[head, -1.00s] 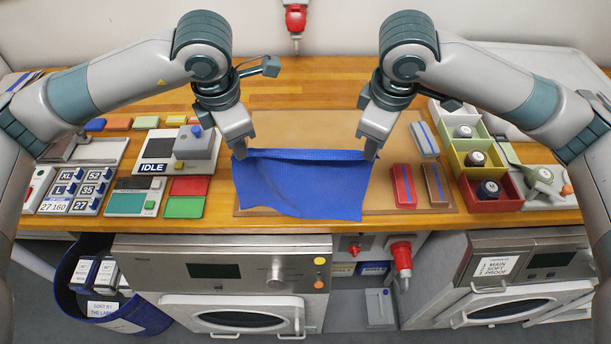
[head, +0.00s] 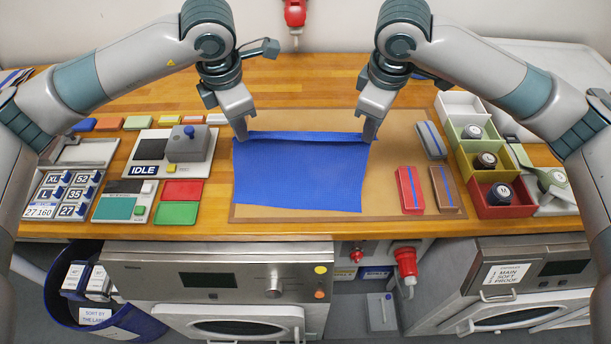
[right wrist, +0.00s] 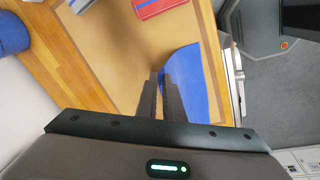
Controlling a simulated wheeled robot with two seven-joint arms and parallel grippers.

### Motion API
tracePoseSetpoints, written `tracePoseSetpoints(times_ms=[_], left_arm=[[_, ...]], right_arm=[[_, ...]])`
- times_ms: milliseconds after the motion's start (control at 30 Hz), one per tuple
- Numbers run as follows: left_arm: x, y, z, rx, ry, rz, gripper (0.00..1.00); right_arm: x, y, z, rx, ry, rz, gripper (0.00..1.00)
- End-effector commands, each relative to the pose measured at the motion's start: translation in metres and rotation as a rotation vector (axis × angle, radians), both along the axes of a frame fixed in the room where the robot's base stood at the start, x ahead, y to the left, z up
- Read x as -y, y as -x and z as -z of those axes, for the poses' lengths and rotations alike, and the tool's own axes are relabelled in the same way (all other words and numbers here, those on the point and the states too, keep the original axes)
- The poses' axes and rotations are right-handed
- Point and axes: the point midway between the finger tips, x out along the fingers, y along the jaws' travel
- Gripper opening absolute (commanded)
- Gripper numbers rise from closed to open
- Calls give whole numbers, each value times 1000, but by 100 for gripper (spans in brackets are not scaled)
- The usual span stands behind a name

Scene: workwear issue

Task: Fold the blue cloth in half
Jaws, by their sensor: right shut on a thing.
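The blue cloth (head: 300,178) lies mostly flat on the tan board (head: 400,150). Its far edge is raised in a narrow strip between my two grippers. My left gripper (head: 243,134) is shut on the cloth's far left corner. My right gripper (head: 370,135) is shut on the far right corner. In the right wrist view the blue cloth (right wrist: 187,82) shows at the fingers of the right gripper (right wrist: 164,78). The fingers hide the gripped corners.
Red (head: 410,190) and brown (head: 441,188) blocks lie right of the cloth. A grey device (head: 186,150) and size plates stand on the left. The table's front edge is just below the board.

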Motion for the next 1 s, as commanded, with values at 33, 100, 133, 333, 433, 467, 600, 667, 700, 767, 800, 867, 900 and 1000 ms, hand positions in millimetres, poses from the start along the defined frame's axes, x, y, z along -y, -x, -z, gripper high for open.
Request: tracePoseSetpoints(times_ms=[33,100,133,333,433,467,600,667,700,767,800,867,900,1000], left_arm=[[-1,0,0,0,-3,-3,0],[-1,0,0,0,-3,-2,0],[-1,0,0,0,-3,-2,0],[-1,0,1,0,-3,-2,0],[-1,-1,3,0,-3,-2,0],[-1,-1,4,0,-3,-2,0],[-1,-2,12,0,-3,-2,0],[-1,-3,17,0,-3,-2,0],[-1,-5,21,0,-3,-2,0],[-1,-11,27,-1,-3,-4,0],[-1,-15,32,-1,-3,-4,0],[-1,-22,39,-1,-3,-4,0],[-1,-26,43,-1,-2,-4,0],[-1,-38,54,0,-3,-5,0]], right_arm=[[1,0,0,-1,3,3,0],[1,0,0,-1,3,3,0],[1,0,0,-1,3,3,0],[1,0,1,-1,3,3,0],[1,-1,3,-1,3,3,0],[1,-1,4,-1,3,3,0],[1,-2,12,-1,3,3,0],[1,-3,17,-1,2,4,0],[1,-4,21,-1,2,4,0],[1,-11,27,-2,3,5,0],[1,-15,32,-2,3,5,0],[2,-21,39,-2,2,6,0],[2,-26,43,-2,3,5,0],[1,-37,54,-1,2,5,0]])
